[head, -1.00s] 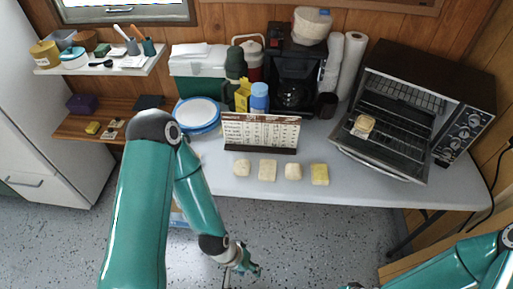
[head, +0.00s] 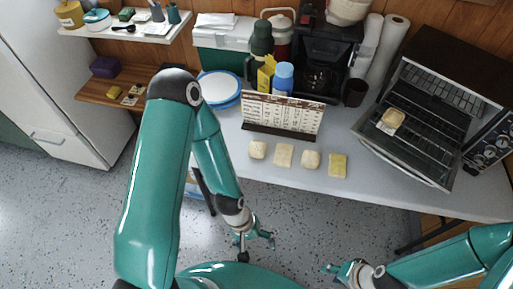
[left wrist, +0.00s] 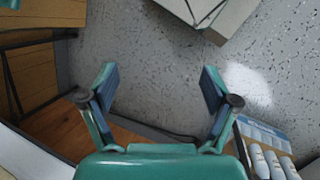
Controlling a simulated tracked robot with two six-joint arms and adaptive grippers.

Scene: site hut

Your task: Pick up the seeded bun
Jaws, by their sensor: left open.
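Several pale bun-like pieces lie in a row at the table's front, before the menu board: a roundish one (head: 257,149), a squarish one (head: 284,155), another roundish one (head: 310,159) and a yellower square one (head: 338,165). Seeds are too small to make out, so I cannot tell which is the seeded bun. Another bread-like piece (head: 392,119) sits on the open oven door. My left gripper (head: 262,239) is open and empty, off the table's front edge; in the left wrist view its fingers (left wrist: 160,82) are spread above the floor. My right gripper (head: 341,268) is at the lower right, clear of the buns.
The white table (head: 420,196) holds a menu board (head: 283,114), bottles, a coffee maker and the oven (head: 435,110). The board stands close behind the buns. Space before the table is open floor (head: 330,225). A box of bottles (left wrist: 265,150) shows in the left wrist view.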

